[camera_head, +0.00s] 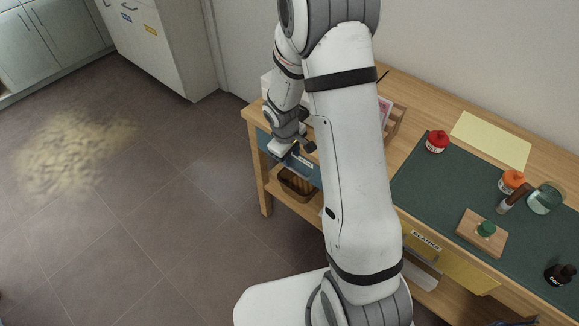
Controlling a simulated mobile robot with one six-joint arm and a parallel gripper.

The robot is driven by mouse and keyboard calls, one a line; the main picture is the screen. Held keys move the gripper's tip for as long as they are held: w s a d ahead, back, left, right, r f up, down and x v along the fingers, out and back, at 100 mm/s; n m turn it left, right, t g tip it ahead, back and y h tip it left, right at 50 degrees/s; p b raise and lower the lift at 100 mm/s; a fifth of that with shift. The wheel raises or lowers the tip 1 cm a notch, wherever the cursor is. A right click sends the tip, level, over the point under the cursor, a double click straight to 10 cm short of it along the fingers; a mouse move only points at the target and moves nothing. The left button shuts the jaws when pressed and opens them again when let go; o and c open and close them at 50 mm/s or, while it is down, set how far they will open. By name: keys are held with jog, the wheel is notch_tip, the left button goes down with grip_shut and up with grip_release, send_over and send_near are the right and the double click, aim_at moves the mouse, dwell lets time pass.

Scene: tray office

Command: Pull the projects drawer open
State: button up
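A blue drawer front (312,176) is set in the left end of the wooden bench, under its top. It carries a pale label (304,163) that is too small to read from here. My gripper (297,150) is at this drawer front, at its upper part beside the label. My arm hides the right end of the drawer. The drawer front looks about level with the bench edge. The handle and the fingertips are too small and covered to make out, so I cannot tell whether they touch.
A yellow drawer (455,267) labelled BLANKS is to the right. On the bench are a green mat (425,185), a red-capped jar (437,142), an orange-capped jar (511,182) and a wooden block (470,233). A basket (296,184) sits below the blue drawer.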

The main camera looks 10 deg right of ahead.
aim_at(294, 170)
jog(key=f, duration=0.4)
jog(key=d+f+b, duration=0.1)
jog(key=f, duration=0.2)
jog(key=shift+w+f, duration=0.1)
jog(key=shift+w, duration=0.3)
grip_shut()
